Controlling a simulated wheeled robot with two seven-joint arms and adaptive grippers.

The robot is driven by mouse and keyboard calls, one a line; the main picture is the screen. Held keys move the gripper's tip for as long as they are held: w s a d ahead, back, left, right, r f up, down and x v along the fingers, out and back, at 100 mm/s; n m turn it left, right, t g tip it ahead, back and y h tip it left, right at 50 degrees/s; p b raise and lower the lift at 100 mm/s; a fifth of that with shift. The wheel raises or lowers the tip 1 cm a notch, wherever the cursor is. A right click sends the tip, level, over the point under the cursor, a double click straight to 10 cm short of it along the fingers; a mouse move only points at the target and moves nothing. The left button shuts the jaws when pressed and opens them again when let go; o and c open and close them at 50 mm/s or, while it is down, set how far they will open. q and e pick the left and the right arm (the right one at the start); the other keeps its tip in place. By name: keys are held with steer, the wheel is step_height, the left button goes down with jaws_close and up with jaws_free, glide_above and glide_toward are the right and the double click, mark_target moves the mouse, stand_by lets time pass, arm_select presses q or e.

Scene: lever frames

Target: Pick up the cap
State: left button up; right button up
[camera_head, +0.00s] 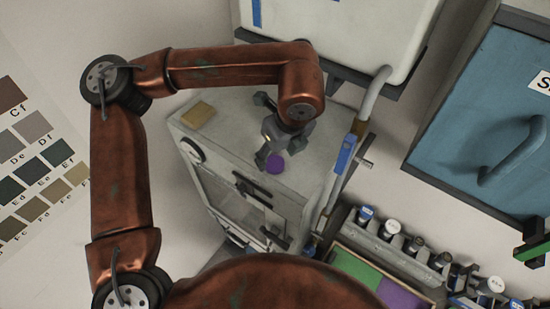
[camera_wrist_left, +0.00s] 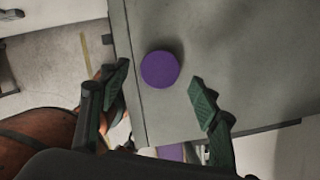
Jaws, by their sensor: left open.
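The cap is a round purple disc (camera_head: 275,163) on the grey top of a cabinet (camera_head: 235,125), close to its front edge. In the left wrist view the cap (camera_wrist_left: 160,69) lies flat, ahead of and between the two fingers. My left gripper (camera_head: 272,148) is open just above the cabinet top, right beside the cap in the head view. In the left wrist view its green-padded fingertips (camera_wrist_left: 160,85) are spread wide with nothing between them touching the cap. My right gripper is not clearly in view.
A white tank (camera_head: 340,35) stands behind, with a pipe and blue-handled valve (camera_head: 345,155) at the right. A rack of several bottles (camera_head: 415,245) and a green-purple tray (camera_head: 360,270) are lower right.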

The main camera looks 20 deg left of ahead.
mark_target(275, 165)
arm_select(q)
steer(key=shift+p+x, duration=0.4)
steer(key=shift+x, duration=0.7)
steer(key=shift+f, duration=0.35)
arm_select(e)
steer(key=shift+w+r, duration=0.85)
steer(key=shift+w, duration=0.15)
arm_select(q)
steer(key=shift+c, duration=0.2)
steer(key=shift+c, duration=0.8)
steer(key=c, duration=0.6)
steer(key=shift+c, duration=0.6)
arm_select(e)
steer(key=shift+s, duration=0.3)
arm_select(q)
steer(key=shift+r, duration=0.1)
arm_select(e)
steer(key=shift+a, duration=0.1)
